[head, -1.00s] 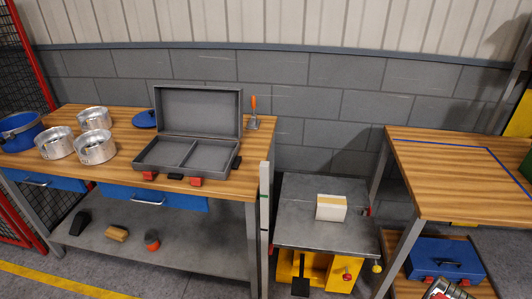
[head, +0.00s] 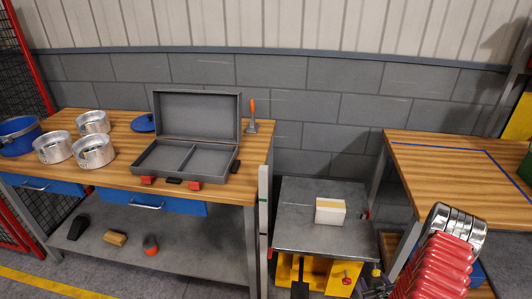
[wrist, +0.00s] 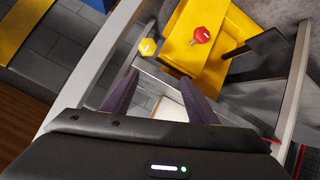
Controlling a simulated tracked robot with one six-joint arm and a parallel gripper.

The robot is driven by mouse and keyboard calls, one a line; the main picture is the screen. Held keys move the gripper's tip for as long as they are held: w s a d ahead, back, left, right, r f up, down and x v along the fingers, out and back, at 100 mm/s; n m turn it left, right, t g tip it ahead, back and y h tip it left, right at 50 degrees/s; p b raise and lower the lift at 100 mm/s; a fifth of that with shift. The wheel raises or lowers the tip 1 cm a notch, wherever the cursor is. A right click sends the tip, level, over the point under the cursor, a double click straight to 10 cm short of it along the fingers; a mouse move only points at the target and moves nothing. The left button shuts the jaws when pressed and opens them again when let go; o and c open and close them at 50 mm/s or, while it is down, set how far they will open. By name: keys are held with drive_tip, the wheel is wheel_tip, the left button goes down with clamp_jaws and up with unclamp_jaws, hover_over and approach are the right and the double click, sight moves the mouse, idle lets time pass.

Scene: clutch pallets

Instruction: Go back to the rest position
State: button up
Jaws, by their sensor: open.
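My gripper (wrist: 159,78) shows in the wrist view with its two dark fingers apart and nothing gripped between them. Below it are a grey floor and the yellow base (wrist: 205,40) of the lift table, with a red knob (wrist: 201,35) and a yellow knob (wrist: 148,47). In the head view my arm, with red ribbed and silver parts, rises at the lower right in front of the right bench. The dark gripper end is low beside the lift table and only partly clear there.
The lift table (head: 300,240) carries a white and tan box (head: 330,211). The left bench (head: 120,180) holds an open grey case (head: 205,160), several metal pots (head: 94,151) and a blue bucket (head: 20,136). The right bench (head: 440,170) has a clear top with blue lines.

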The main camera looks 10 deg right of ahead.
drive_tip(key=w+a+r+g, duration=0.1)
drive_tip(key=w+r, duration=0.3)
drive_tip(key=r, duration=0.5)
drive_tip(key=w+a+r+g, duration=0.15)
drive_tip(key=w+r, duration=0.25)
drive_tip(key=r, duration=0.5)
drive_tip(key=s+a+r, duration=0.1)
drive_tip(key=a+r, duration=0.4)
drive_tip(key=r, duration=0.3)
drive_tip(key=s+a+r, duration=0.1)
drive_tip(key=a+r, duration=0.4)
drive_tip(key=r, duration=0.4)
drive_tip(key=s+a+r+m+g+y, duration=0.1)
drive_tip(key=s+a+r+y, duration=0.1)
drive_tip(key=s+a+r, duration=1.25)
drive_tip(key=s+a, duration=0.2)
drive_tip(key=s, duration=0.2)
drive_tip(key=s+a+r+g+y, duration=0.1)
drive_tip(key=s+a+r, duration=0.2)
drive_tip(key=s+a, duration=0.2)
drive_tip(key=shift+s+a, duration=0.15)
drive_tip(key=shift+s, duration=1.1)
drive_tip(key=shift+g, duration=0.25)
